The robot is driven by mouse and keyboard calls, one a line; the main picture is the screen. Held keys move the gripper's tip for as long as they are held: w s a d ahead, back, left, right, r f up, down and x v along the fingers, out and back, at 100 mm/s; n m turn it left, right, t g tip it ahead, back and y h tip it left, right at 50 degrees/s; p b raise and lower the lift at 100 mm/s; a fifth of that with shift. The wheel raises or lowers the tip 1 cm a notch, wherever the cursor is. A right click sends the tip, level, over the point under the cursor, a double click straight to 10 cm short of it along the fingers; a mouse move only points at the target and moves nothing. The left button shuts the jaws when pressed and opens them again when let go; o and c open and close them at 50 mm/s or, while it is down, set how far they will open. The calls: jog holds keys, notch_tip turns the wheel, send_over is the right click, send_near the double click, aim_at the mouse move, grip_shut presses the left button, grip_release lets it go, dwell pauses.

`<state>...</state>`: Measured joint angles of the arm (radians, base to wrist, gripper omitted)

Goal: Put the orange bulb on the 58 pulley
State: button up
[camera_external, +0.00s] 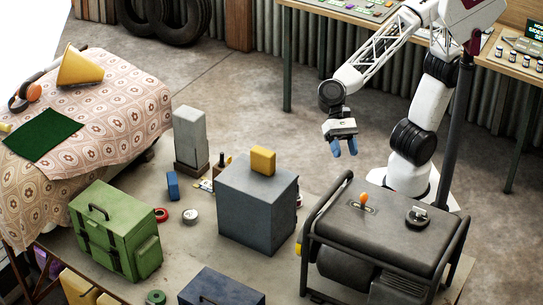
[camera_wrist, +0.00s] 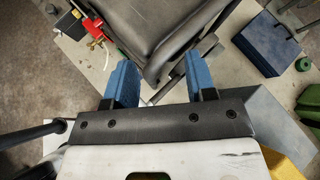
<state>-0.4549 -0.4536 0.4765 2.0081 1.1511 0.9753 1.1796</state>
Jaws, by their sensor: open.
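The orange bulb (camera_external: 364,198) stands on the flat top of the dark generator (camera_external: 385,232) in the external view. To its right on the same top is a dark round piece (camera_external: 417,217) with a pale tab, possibly the 58 pulley; I cannot read a number on it. My gripper (camera_external: 345,149) is open and empty, above and behind the generator, apart from the bulb. In the wrist view its two blue fingers (camera_wrist: 162,82) are spread, with the generator's dark body (camera_wrist: 160,32) beyond them. I cannot make out the bulb there.
A grey box (camera_external: 257,205) with a yellow block (camera_external: 262,160) on top stands left of the generator. A green toolbox (camera_external: 115,230) and a dark blue toolbox (camera_external: 222,289) are further left and in front. The generator's tubular frame (camera_external: 318,222) rises at its sides.

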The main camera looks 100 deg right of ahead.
jog(key=s+d+f+n+t+h, duration=0.1)
jog(key=s+d+f+n+h, duration=0.2)
jog(key=d, duration=0.9)
jog(key=s+d+f+n+t+h, duration=0.1)
jog(key=s+d+f+n+h, duration=0.2)
jog(key=d, duration=0.9)
jog(key=s+d+f+n+h, duration=0.3)
jog(key=s+d+n+h, duration=0.2)
jog(key=s+d+n, duration=0.3)
jog(key=d+n, duration=0.1)
jog(key=d, duration=0.3)
jog(key=shift+d+f+t+h, duration=0.2)
jog(key=shift+d+t+h, duration=0.1)
jog(key=shift+d+t, duration=0.1)
jog(key=shift+o, duration=0.6)
jog(key=shift+s, duration=0.1)
jog(key=shift+a, duration=0.1)
